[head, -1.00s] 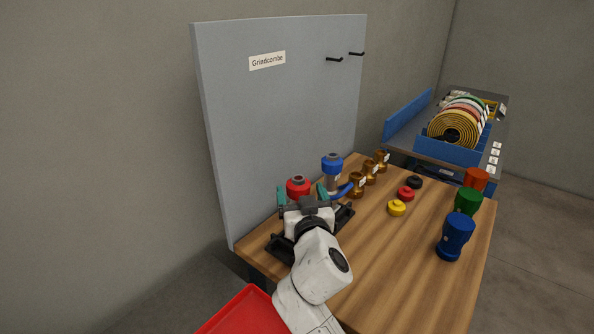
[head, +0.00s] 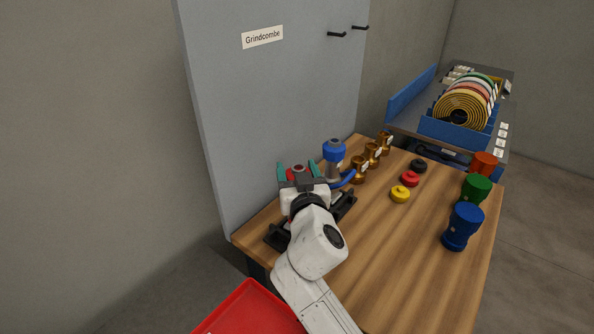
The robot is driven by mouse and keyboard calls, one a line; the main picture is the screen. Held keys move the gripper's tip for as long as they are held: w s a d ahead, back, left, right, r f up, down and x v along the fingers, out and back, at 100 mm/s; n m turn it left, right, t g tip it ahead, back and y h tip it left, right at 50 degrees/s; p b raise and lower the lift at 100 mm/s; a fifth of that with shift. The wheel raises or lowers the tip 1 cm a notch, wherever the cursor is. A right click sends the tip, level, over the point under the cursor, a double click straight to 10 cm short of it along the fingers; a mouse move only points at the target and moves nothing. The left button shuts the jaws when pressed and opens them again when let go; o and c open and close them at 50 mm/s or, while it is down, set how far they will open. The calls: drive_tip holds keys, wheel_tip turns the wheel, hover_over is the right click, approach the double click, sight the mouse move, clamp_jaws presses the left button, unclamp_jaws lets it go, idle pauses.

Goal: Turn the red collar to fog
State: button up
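The red collar (head: 298,168) is on an upright nozzle with a grey top, near the grey panel at the table's far left. My gripper's body hides its lower part. My gripper (head: 297,168) reaches toward it from the front, with one teal finger on each side of the red collar. The fingers stand apart; a small gap seems to show beside the collar, and I cannot tell whether either finger touches it. No fog marking is readable.
A blue-collared nozzle (head: 334,152) stands close on the right, with brass fittings (head: 358,169) beyond it. A black stand (head: 343,205) sits under my gripper. Blue (head: 463,226), green and orange pieces stand at the right. A red tray (head: 250,309) is in front.

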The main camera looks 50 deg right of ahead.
drive_tip(key=c, duration=0.5)
drive_tip(key=y+p, duration=0.1)
drive_tip(key=n+t+y+p, duration=0.1)
drive_tip(key=p, duration=0.1)
drive_tip(key=shift+a+r+n, duration=0.1)
drive_tip(key=shift+r+n, duration=0.2)
drive_tip(key=shift+f+n+t+y+p, duration=0.15)
drive_tip(key=shift+n+t+y+p, duration=0.35)
drive_tip(key=shift+p, duration=0.35)
drive_tip(key=shift+a, duration=0.1)
drive_tip(key=shift+f, duration=0.2)
drive_tip(key=o, duration=0.9)
drive_tip(key=shift+o, duration=0.2)
